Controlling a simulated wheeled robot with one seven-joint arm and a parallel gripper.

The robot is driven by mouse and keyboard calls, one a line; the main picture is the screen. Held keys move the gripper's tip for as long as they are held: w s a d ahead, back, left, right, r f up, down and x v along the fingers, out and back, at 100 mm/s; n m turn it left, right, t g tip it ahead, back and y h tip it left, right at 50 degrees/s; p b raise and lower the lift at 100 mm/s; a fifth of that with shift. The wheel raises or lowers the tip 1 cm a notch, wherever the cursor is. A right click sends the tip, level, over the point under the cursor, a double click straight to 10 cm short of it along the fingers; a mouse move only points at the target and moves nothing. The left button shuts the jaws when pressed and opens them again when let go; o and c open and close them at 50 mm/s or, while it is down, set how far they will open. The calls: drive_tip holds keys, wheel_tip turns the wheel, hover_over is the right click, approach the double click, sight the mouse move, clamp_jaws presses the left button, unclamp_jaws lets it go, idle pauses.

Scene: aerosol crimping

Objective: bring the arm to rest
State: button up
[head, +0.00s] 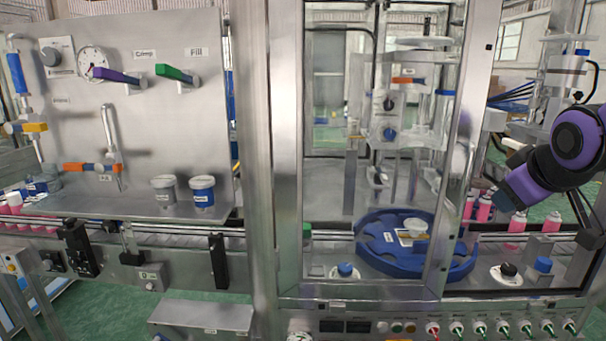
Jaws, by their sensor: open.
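My arm, with purple and black links, reaches in from the right edge in the head view. Its end, my gripper (512,192), is a dark blue-grey block to the right of the machine's glass enclosure, held above the conveyor area. It is open, and I see nothing held in it. The separate fingers are too small and dark to make out clearly. Pink cans (517,224) stand just below and beside it; I cannot tell whether it is clear of the nearest ones.
A steel-framed glass enclosure (472,110) with a blue rotary table (375,255) stands left of my arm. Switches and knobs line its front (410,328). A steel panel (150,130) with valves, a gauge and two cups stands at the left. A blue-capped knob (543,265) sits below my arm.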

drive_tip(key=s+a+m+g+y, duration=0.1)
drive_tip(key=s+a+m+g, duration=0.1)
drive_tip(key=s, duration=0.6)
drive_tip(key=s+a+m+g, duration=0.1)
drive_tip(key=s+a+m, duration=0.1)
drive_tip(key=s, duration=0.6)
drive_tip(key=shift+a+r+m+g+y, duration=0.3)
drive_tip(key=shift+a+r+g+y, duration=0.1)
drive_tip(key=shift+a, duration=0.35)
drive_tip(key=shift+s+d, duration=0.1)
drive_tip(key=shift+s, duration=0.05)
